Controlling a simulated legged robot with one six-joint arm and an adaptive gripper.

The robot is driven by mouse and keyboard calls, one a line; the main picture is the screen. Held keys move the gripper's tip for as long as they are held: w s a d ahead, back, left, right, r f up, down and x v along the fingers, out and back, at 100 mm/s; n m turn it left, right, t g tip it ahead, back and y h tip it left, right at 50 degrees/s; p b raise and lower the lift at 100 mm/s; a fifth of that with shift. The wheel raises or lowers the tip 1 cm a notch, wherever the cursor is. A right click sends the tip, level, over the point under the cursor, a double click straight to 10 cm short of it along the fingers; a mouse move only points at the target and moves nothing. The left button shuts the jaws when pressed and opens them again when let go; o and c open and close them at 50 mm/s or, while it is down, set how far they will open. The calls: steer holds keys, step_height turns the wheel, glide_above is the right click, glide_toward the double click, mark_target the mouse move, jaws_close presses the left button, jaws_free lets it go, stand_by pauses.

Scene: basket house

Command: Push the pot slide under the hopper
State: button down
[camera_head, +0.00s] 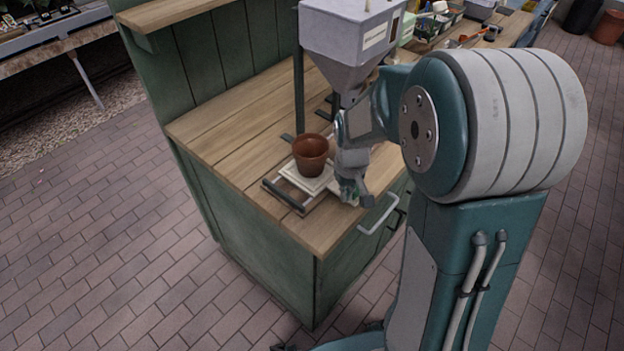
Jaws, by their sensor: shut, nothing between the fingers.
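A brown pot (310,155) stands upright on a pale slide plate (316,186) on the wooden bench. The slide has dark rails and a dark bar (283,196) at its left front end. The grey hopper (350,45) stands on dark legs behind and to the right of the pot, and the pot is not beneath its funnel. My gripper (350,193) points down just right of the pot, close to the slide's right side. It is shut and empty. I cannot tell whether it touches the slide. My arm hides part of the area under the hopper.
The bench top (225,125) left of the slide is clear. A grey handle (378,214) sticks out from the green cabinet front below my gripper. Tools and boxes (440,25) lie farther back. The brick floor (120,240) at left is open.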

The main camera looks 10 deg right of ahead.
steer(key=shift+w+d, duration=1.35)
steer(key=shift+d, duration=0.5)
steer(key=shift+w+d, duration=1.35)
steer(key=shift+d, duration=0.55)
steer(key=shift+w+d, duration=1.35)
steer(key=shift+d, duration=0.5)
steer(key=shift+s+a+r, duration=0.15)
steer(key=shift+a+r, duration=0.05)
steer(key=shift+r, duration=0.65)
steer(key=shift+s+a+r, duration=0.15)
steer(key=shift+a+r, duration=0.1)
steer(key=shift+r, duration=0.55)
steer(key=shift+s+a+r, duration=0.15)
steer(key=shift+a+r, duration=0.05)
steer(key=shift+r, duration=0.65)
steer(key=s+a+r+t, duration=0.3)
steer(key=s+a+r, duration=0.5)
steer(key=s+r, duration=0.25)
steer(key=s+a+r+t, duration=0.1)
steer(key=s+a, duration=0.1)
steer(key=s, duration=0.4)
steer(key=s+a+r+m+t, duration=0.1)
steer(key=s+a, duration=0.2)
steer(key=s, duration=0.4)
steer(key=shift+s+a+r+t, duration=0.2)
steer(key=shift+a+r+t, duration=0.05)
steer(key=shift+t, duration=0.05)
